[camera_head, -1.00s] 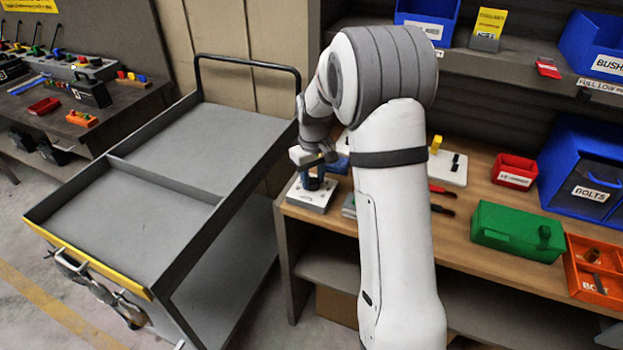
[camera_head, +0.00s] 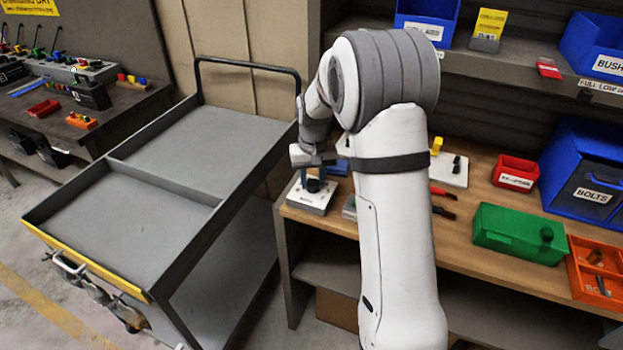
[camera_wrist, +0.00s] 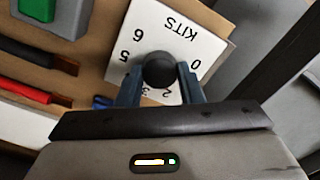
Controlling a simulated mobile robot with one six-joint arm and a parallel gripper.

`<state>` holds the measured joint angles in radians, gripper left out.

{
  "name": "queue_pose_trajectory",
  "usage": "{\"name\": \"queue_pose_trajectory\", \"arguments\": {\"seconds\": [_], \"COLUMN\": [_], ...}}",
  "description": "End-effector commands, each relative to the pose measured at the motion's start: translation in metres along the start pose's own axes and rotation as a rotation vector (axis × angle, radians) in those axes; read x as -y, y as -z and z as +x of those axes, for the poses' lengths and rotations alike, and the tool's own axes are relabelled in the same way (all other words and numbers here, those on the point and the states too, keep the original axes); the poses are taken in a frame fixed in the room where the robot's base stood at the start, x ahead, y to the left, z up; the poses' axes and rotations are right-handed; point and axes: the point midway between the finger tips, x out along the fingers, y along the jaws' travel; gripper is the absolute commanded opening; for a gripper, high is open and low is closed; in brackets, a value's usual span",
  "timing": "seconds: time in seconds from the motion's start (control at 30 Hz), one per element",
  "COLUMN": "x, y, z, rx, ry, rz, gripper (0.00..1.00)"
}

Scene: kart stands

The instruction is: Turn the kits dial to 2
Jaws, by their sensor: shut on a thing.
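In the head view the dial's white box (camera_head: 309,200) stands at the left front corner of the wooden bench. My gripper (camera_wrist: 160,76) points down from above, its two blue fingers closed on either side of the knob. My gripper also shows over the box in the head view (camera_head: 312,182). The knob's pointer mark is not visible, so its setting cannot be told.
A grey cart (camera_head: 128,163) stands left of the bench, close to the dial. Red-handled tools (camera_head: 441,193), a white-based device (camera_head: 447,168), a red bin (camera_head: 515,172) and a green box (camera_head: 519,232) sit to the right on the bench (camera_head: 480,184).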

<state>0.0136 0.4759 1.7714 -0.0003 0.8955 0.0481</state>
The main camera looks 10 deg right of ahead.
Motion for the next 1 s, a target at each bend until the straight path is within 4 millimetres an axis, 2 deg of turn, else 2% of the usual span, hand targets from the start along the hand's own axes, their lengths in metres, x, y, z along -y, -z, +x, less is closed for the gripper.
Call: {"name": "queue_pose_trajectory", "arguments": {"seconds": [0.2, 0.23, 0.47, 0.77, 1.0], "x": [0.000, 0.000, 0.000, 0.000, 0.000], "y": [0.003, 0.003, 0.002, 0.001, 0.002], "z": [-0.003, -0.003, -0.002, -0.004, -0.041], "rx": [-0.011, -0.011, -0.006, -0.004, -0.008], "ry": [0.001, 0.001, 0.001, 0.000, 0.001], "rz": [0.000, 0.000, 0.000, 0.000, -0.001], "gripper": [0.11, 0.36, 0.55, 0.56, 0.56]}}
